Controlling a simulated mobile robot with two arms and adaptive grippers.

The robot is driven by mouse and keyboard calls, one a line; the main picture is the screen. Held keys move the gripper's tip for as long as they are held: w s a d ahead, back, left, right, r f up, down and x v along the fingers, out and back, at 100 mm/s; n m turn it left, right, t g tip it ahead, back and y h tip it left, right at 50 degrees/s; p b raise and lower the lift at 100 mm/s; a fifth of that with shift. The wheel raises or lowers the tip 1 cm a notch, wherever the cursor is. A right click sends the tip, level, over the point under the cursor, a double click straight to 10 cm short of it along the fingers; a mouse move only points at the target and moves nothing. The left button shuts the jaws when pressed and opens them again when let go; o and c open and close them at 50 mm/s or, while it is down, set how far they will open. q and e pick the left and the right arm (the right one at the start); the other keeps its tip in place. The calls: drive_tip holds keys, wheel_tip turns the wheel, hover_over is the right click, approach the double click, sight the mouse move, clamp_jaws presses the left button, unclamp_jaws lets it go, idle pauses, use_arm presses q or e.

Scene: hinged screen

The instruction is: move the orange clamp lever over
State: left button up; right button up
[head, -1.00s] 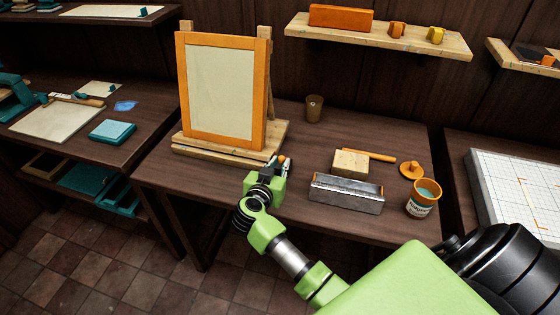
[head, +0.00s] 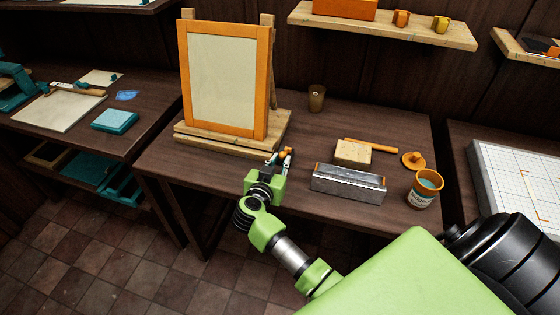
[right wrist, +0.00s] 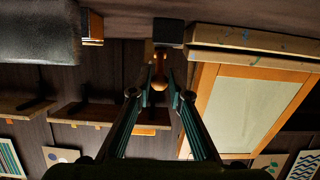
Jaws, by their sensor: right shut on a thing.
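The orange clamp lever (right wrist: 160,72) shows in the right wrist view as a knobbed handle beside a dark block (right wrist: 168,32). My right gripper (right wrist: 160,84) has its two fingers on either side of the lever's rounded end and is shut on it. In the head view my right gripper (head: 281,157) is at the front right corner of the wooden easel base, and its fingers mostly hide the lever. The orange-framed screen (head: 228,134) stands upright, leaning on the easel base (head: 205,143). My left gripper is not in view.
A metal trough (head: 348,184), a wooden block (head: 352,153), an orange stick (head: 372,145) and an orange-and-teal jar (head: 425,190) stand to the right. A brown cup (head: 317,98) stands behind. The table's front left is clear.

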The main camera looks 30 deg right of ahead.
drive_tip(key=shift+s+a+f, duration=0.2)
drive_tip(key=shift+f, duration=0.35)
drive_tip(key=shift+s+a+f, duration=0.15)
drive_tip(key=shift+a+f, duration=0.05)
drive_tip(key=shift+f, duration=0.35)
drive_tip(key=shift+c, duration=0.2)
clamp_jaws()
drive_tip(key=shift+s+a+f+b, duration=0.15)
drive_tip(key=shift+f+b, duration=0.3)
drive_tip(key=shift+f, duration=0.5)
drive_tip(key=shift+o, duration=1.9)
unclamp_jaws()
